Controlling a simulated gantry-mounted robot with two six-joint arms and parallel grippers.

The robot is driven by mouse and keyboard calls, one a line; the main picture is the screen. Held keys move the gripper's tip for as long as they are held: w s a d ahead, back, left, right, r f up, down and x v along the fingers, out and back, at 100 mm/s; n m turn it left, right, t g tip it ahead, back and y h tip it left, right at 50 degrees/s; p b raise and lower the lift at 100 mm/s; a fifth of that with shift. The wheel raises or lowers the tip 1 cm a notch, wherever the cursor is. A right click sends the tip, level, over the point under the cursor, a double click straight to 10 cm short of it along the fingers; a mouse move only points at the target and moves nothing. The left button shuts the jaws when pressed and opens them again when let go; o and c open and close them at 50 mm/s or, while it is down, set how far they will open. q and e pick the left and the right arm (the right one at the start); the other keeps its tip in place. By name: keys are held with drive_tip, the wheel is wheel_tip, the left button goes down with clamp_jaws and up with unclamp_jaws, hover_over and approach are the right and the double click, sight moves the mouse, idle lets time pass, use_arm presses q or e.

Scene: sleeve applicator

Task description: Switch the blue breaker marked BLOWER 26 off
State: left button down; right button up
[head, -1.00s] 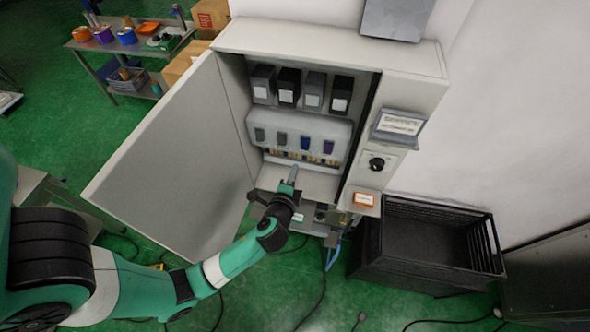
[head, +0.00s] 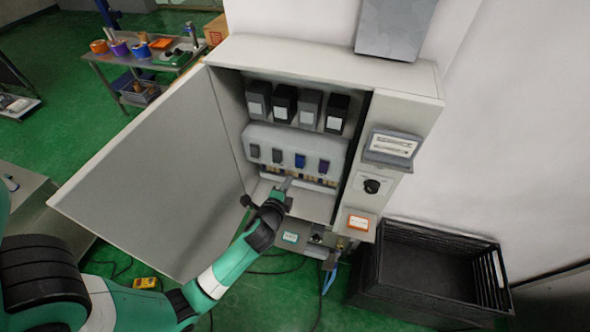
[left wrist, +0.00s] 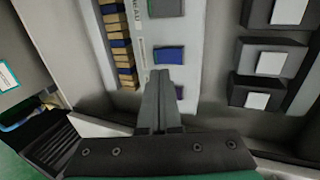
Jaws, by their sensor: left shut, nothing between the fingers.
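The open cabinet (head: 176,195) holds a pale panel with a row of breaker levers. The blue breaker (head: 299,160) is third from the left, between a grey one (head: 277,156) and a purple one (head: 323,167). In the left wrist view the blue breaker (left wrist: 168,55) lies just beyond my fingertips, with the purple one (left wrist: 179,92) beside the fingers. My left gripper (head: 287,182) is shut and empty, in front of the panel just below the blue breaker. I cannot tell whether it touches anything. My right gripper is out of view.
Black-and-white modules (head: 284,102) line the shelf above the breakers. The open door stands left of my forearm. A rotary knob (head: 371,187) and an orange-edged label (head: 358,222) are on the cabinet's right side. A black crate (head: 430,270) stands on the floor at right.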

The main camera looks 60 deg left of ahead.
sight(298, 165)
use_arm(q)
drive_tip(key=b+x, duration=0.1)
drive_tip(key=x, duration=0.7)
drive_tip(key=shift+w+a, duration=0.1)
drive_tip(key=shift+w+a+f+b, duration=0.1)
drive_tip(key=shift+f+b, duration=0.4)
drive_tip(key=shift+b, duration=0.5)
drive_tip(key=shift+r+y, duration=0.3)
drive_tip(key=shift+r, duration=0.05)
drive_tip(key=shift+p, duration=0.3)
drive_tip(key=shift+r, duration=0.15)
drive_tip(key=shift+r+p, duration=0.75)
drive_tip(key=shift+p, duration=0.05)
